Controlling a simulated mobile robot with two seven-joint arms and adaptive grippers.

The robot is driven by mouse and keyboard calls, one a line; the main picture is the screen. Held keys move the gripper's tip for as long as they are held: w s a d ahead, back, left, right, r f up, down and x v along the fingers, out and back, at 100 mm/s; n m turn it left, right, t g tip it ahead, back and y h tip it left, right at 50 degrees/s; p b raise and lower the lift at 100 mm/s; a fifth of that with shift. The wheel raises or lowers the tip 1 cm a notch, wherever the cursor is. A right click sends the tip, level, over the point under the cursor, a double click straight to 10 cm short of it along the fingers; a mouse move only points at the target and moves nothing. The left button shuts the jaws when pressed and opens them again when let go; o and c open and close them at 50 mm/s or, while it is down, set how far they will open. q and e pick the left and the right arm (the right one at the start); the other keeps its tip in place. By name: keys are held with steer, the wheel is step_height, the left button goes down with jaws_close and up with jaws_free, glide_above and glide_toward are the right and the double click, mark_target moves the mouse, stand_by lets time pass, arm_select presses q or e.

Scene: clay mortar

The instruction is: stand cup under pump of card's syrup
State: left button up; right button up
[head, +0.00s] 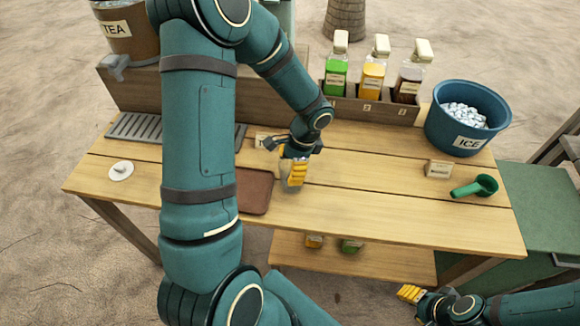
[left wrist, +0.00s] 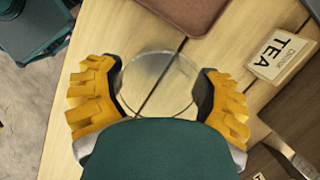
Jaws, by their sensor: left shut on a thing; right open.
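My left gripper (head: 294,173) is shut on a clear cup (left wrist: 158,84), with yellow fingers on both sides of its rim. The cup is over the middle of the wooden table; I cannot tell whether it touches the wood. Three syrup bottles with white pump tops stand in a wooden rack at the back: green (head: 336,78), orange (head: 373,78) and dark brown (head: 408,86). A card (left wrist: 280,55) reading TEA lies near the cup. Another card (head: 438,169) stands at the right, its text too small to read. My right gripper (head: 410,293) is open and empty, below the table's front edge.
A blue ice bucket (head: 467,128) stands right of the rack, and a green scoop (head: 475,187) lies before it. A brown tray (head: 254,192), a grey grate (head: 135,128) and a white lid (head: 121,170) are at the left. The table's front right is clear.

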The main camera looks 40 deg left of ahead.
arm_select(q)
steer(key=o, duration=0.7)
steer(key=shift+f, duration=0.2)
steer(key=o, duration=0.3)
steer(key=shift+r, duration=0.1)
